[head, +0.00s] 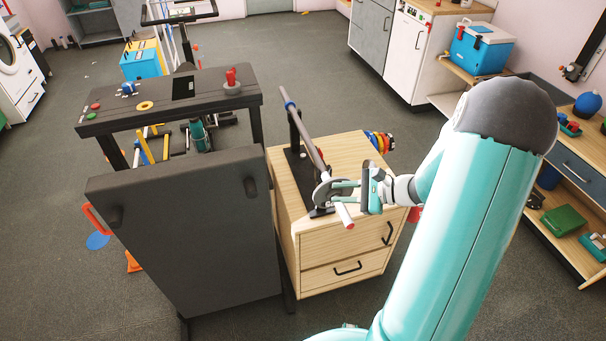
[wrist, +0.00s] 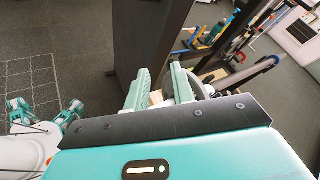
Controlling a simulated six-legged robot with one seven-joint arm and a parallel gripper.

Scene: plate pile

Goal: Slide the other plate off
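A grey bar (head: 304,133) rests slanted on a dark stand (head: 298,165) on top of a wooden cabinet. Its near end has a red tip (head: 348,226), and a blue band shows near its far end. A dark round plate (head: 325,191) sits around the bar close to the near end. It also shows partly behind the fingers in the wrist view (wrist: 198,88). My gripper (head: 338,190) is at the plate's right side, its two teal fingers apart. In the wrist view, the fingers (wrist: 159,88) have a gap between them. Contact with the plate is unclear.
The wooden cabinet (head: 345,250) has drawers with black handles. Several coloured discs (head: 380,141) are at its far right edge. A dark upright panel (head: 190,240) and a dark workbench (head: 165,100) stand close on the left. Open floor lies behind.

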